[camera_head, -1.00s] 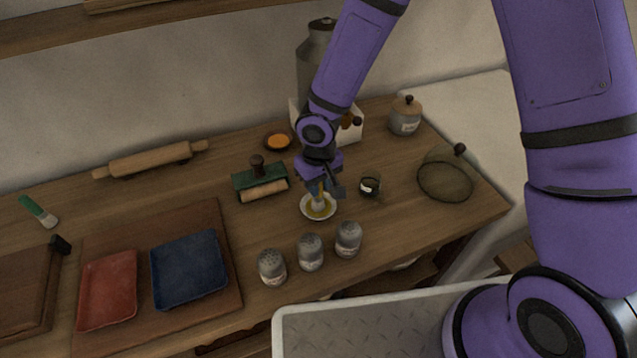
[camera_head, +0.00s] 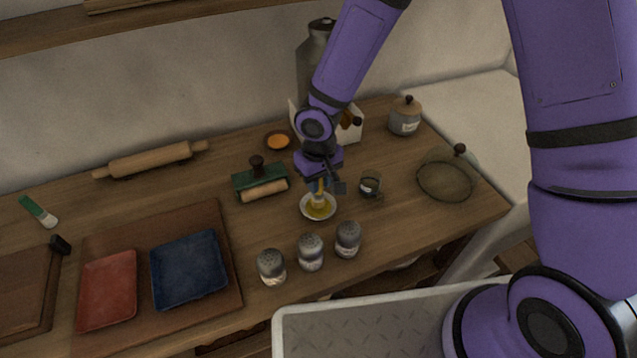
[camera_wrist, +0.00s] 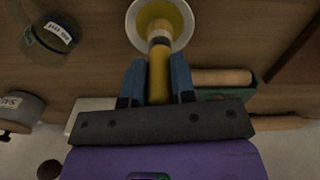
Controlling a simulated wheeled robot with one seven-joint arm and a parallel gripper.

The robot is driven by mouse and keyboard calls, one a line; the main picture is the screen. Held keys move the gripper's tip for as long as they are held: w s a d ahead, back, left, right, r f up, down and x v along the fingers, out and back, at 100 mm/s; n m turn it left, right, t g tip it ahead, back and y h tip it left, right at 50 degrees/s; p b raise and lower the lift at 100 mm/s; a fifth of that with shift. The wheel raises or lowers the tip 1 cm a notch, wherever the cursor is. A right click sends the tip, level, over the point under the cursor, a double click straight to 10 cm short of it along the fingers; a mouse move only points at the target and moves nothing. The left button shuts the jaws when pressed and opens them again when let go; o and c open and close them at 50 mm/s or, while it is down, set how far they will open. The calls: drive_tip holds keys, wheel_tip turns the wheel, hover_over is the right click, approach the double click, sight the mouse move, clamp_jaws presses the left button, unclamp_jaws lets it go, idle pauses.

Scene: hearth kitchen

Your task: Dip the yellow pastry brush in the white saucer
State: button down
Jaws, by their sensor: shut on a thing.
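The white saucer (camera_head: 306,213) stands on the wooden counter and holds a yellow liquid. In the wrist view the saucer (camera_wrist: 187,36) is at the top centre. My gripper (camera_head: 318,188) is above the saucer, its blue fingers (camera_wrist: 157,82) shut on the yellow handle of the pastry brush (camera_wrist: 158,68). The brush points down, and its pale bristle end (camera_head: 319,200) is over or in the yellow liquid. I cannot tell whether the bristles touch the saucer's bottom.
A small labelled jar (camera_head: 370,187) stands close right of the saucer. A green-topped roller tool (camera_head: 260,181) is to its left. Shakers (camera_head: 310,252) line the front. A green brush (camera_head: 38,211) lies far left, and a blue tray (camera_head: 188,269) sits on a board.

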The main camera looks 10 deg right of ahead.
drive_tip(key=shift+r, duration=2.85)
drive_tip(key=shift+r, duration=0.1)
